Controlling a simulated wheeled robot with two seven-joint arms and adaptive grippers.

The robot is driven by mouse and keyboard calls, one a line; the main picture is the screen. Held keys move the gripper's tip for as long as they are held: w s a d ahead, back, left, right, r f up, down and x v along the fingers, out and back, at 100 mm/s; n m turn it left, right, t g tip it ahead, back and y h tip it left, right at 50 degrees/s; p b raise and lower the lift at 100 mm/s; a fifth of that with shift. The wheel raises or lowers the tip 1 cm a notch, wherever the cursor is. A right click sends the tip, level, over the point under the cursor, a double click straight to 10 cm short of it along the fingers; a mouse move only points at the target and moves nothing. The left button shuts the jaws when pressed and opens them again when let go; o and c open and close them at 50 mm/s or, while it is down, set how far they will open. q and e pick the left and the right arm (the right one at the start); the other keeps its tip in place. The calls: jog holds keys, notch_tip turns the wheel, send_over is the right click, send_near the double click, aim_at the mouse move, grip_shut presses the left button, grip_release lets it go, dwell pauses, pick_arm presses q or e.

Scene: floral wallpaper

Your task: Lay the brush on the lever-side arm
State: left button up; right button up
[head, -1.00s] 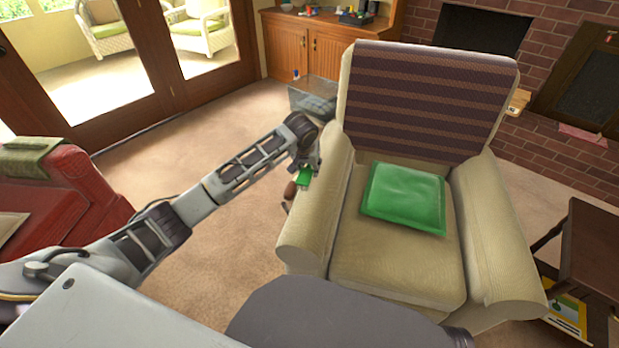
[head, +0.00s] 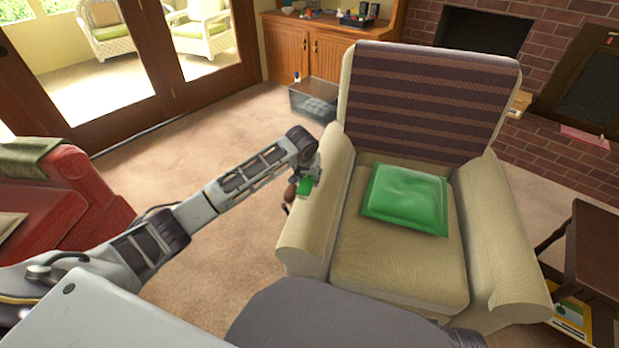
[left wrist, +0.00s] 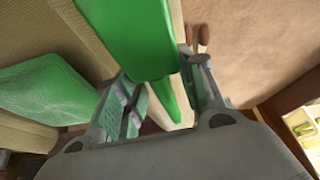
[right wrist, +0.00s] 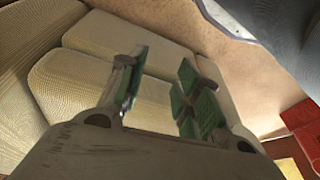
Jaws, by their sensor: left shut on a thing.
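The beige armchair (head: 400,270) has a brown lever (head: 290,193) outside its left arm (head: 312,225); the lever also shows in the left wrist view (left wrist: 203,35). My left gripper (head: 309,176) is at that arm, near the lever. It is shut on the green brush (head: 304,186), which runs between the fingers in the left wrist view (left wrist: 130,35). I cannot tell whether the brush touches the arm; its far end is out of that view. My right gripper (right wrist: 155,95) is open and empty in the right wrist view, with beige upholstery behind it.
A green cushion (head: 405,202) lies on the seat. A striped cloth (head: 430,105) covers the backrest. A clear bin (head: 314,100) stands behind the left arm. A dark side table (head: 592,245) is at the right, a red armchair (head: 70,185) at the left.

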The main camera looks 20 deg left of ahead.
pick_arm(q)
jog(key=shift+r, duration=0.1)
pick_arm(e)
jog(key=shift+s+f, duration=0.3)
jog(key=shift+s, duration=0.05)
jog(key=shift+f, duration=0.1)
pick_arm(q)
jog(key=o, duration=0.7)
jog(key=shift+f, duration=0.25)
jog(key=shift+o, duration=1)
pick_arm(e)
jog(key=shift+w+d+f, duration=0.1)
jog(key=shift+w, duration=0.1)
pick_arm(q)
jog(key=shift+r, duration=0.15)
